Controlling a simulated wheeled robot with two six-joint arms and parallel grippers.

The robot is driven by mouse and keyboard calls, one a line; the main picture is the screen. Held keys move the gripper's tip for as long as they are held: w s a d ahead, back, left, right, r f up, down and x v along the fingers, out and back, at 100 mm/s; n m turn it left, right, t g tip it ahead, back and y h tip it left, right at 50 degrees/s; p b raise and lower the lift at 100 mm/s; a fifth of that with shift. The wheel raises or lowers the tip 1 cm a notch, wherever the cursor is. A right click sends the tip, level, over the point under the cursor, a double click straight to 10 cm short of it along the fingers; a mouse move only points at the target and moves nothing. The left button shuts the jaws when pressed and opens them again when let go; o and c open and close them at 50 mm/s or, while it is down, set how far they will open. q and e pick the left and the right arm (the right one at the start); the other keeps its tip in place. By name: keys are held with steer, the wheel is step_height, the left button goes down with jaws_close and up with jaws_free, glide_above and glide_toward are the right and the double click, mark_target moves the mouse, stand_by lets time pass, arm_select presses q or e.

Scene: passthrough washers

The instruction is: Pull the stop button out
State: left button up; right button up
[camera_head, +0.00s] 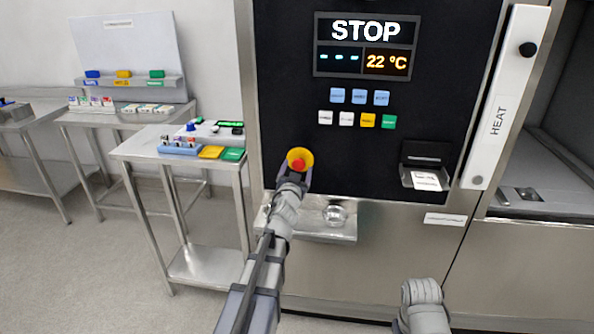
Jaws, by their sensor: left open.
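The stop button (297,164) is a red knob on a yellow round base, low on the left of the machine's black panel (440,110). My left gripper (295,170) is at the button, its dark open fingers at the left and right of the red knob. I cannot tell whether the fingers touch it. The display (367,45) above reads STOP and 22 °C. Part of my right arm shows at the bottom right, but its gripper is out of view.
Blue, white, yellow and green buttons (368,120) sit right of my gripper. A printer-like slot (426,178) is at the panel's lower right. A metal shelf with a glass bowl (335,214) juts out below. A steel table (135,147) stands left.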

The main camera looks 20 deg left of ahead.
arm_select(q)
steer(key=shift+s, duration=0.1)
steer(key=v, duration=0.7)
steer(key=shift+s, duration=0.3)
steer(key=shift+d, duration=0.15)
